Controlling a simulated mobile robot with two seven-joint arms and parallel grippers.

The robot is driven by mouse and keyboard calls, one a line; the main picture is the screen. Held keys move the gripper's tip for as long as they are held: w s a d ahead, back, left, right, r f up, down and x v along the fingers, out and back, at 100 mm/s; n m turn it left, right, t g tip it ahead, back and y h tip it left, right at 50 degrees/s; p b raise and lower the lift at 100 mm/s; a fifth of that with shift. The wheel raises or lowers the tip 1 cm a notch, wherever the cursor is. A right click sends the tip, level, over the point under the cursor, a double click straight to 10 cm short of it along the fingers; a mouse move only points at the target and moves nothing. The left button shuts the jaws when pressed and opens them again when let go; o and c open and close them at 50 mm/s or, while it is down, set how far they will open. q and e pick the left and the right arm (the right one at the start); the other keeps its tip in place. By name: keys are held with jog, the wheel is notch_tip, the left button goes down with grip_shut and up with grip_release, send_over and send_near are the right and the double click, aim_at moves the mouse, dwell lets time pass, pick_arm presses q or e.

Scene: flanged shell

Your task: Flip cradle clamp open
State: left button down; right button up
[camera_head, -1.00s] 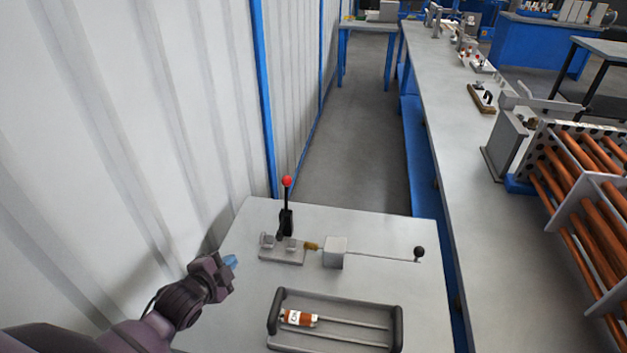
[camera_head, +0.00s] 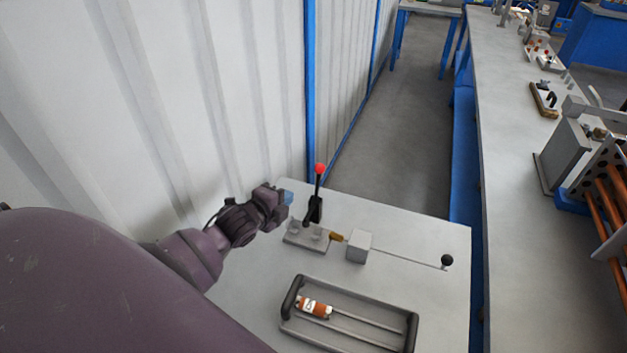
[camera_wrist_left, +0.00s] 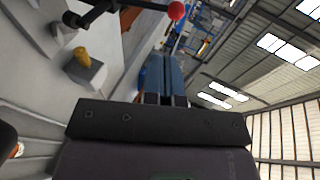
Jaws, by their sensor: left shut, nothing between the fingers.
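The cradle clamp stands at the back of the grey bench top. Its black lever (camera_head: 317,205) is upright and ends in a red ball knob (camera_head: 320,168). The lever rises beside the grey cradle base (camera_head: 306,241). My left gripper (camera_head: 288,197) is just left of the lever, at about mid-lever height, with its blue fingertips pointing toward it and apart from it. In the left wrist view the blue fingers (camera_wrist_left: 165,75) are together with nothing between them. The red knob (camera_wrist_left: 176,11) shows above the fingertips there, and the black lever lies to the left. My right gripper is not in view.
Right of the cradle are a brass tip (camera_head: 336,237), a grey block (camera_head: 359,246) and a rod ending in a black ball (camera_head: 447,260). A black-handled tray (camera_head: 350,318) holds an orange-brown cylinder (camera_head: 314,307). The corrugated wall (camera_head: 210,80) is close on the left.

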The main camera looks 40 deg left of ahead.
aim_at(318, 178)
pick_arm(q)
jog(key=shift+p+x, duration=0.45)
jog(key=shift+x, duration=6.3)
